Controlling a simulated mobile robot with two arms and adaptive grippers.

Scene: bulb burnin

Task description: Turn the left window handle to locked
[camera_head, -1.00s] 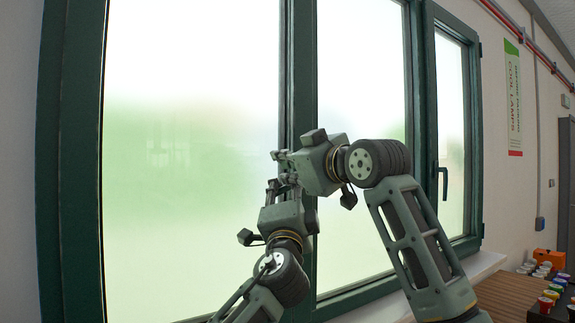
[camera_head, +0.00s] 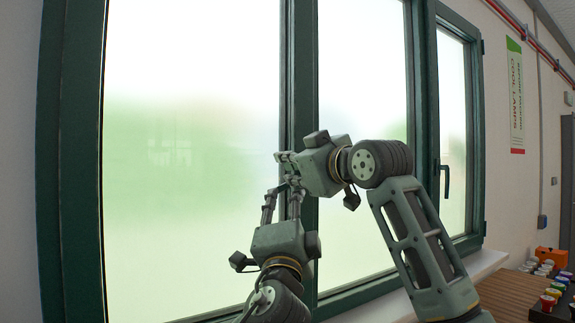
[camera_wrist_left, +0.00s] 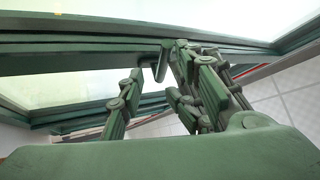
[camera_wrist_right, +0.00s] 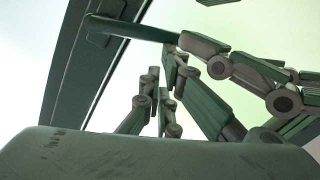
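The left window handle shows as a green bar in the right wrist view (camera_wrist_right: 135,30), with its base on the window frame. It also shows in the left wrist view (camera_wrist_left: 163,62). In the head view the grippers cover it. My left gripper (camera_head: 282,185) points up from below, its fingers apart; in the left wrist view the handle appears beyond the finger gap. My right gripper (camera_head: 287,163) reaches in from the right, close to the frame. A finger beside the handle's free end appears in the right wrist view; contact is unclear, as is the handle's exact angle.
The green window frame (camera_head: 302,75) stands between frosted panes. Another dark handle (camera_head: 444,180) is on the right window. A wooden table (camera_head: 505,290) at lower right holds several small coloured items and an orange object (camera_head: 549,258). The two grippers are crowded close together.

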